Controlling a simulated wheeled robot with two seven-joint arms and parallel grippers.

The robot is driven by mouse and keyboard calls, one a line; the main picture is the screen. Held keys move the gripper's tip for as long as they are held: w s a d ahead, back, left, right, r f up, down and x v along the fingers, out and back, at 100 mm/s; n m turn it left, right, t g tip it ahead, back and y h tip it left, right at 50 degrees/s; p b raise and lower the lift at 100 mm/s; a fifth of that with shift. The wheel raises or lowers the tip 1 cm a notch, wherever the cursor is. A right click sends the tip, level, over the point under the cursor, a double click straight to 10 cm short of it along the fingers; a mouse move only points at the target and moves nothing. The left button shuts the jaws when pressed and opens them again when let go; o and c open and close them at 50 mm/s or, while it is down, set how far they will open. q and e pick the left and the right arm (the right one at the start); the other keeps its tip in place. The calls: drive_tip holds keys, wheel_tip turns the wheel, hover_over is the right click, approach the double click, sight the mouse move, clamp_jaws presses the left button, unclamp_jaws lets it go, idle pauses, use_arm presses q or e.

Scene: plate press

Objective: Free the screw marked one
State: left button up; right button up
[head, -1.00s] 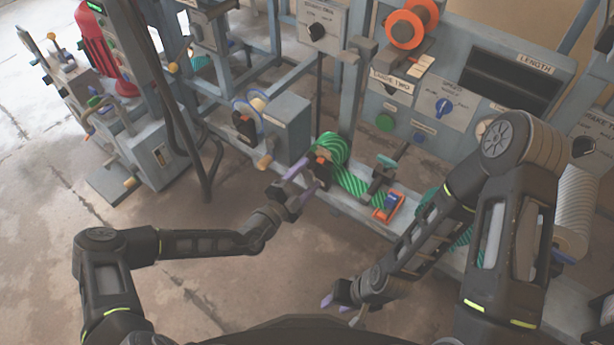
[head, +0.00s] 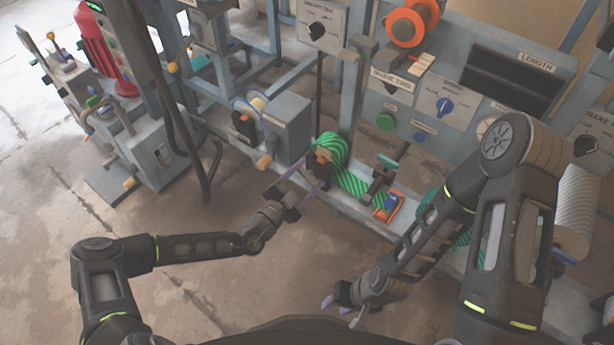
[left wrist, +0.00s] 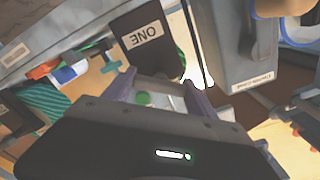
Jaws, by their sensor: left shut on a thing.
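A dark block with a white label ONE (left wrist: 146,35) fills the upper middle of the left wrist view. In the head view a dark block with an orange top (head: 322,160) stands by the green striped strip. My left gripper (head: 303,178) has its purple fingers at this block. In the left wrist view its fingers (left wrist: 172,92) lie just below the label, apart, with a thing between them; it seems to be the screw marked one, mostly hidden. A green disc (left wrist: 144,98) shows between the fingers. My right gripper (head: 342,308) is open and empty, low and away from the machine.
A teal T-handle (head: 387,161) stands right of the block, with an orange and blue part (head: 387,205) beside it. A grey box (head: 287,124) with a wooden knob is close on the left. Open floor (head: 215,290) lies in front.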

use_arm(q)
drive_tip(key=o, duration=1.4)
drive_tip(key=shift+c, duration=0.2)
drive_tip(key=p+v, duration=0.1)
drive_tip(key=v, duration=0.7)
drive_tip(key=shift+w, duration=0.1)
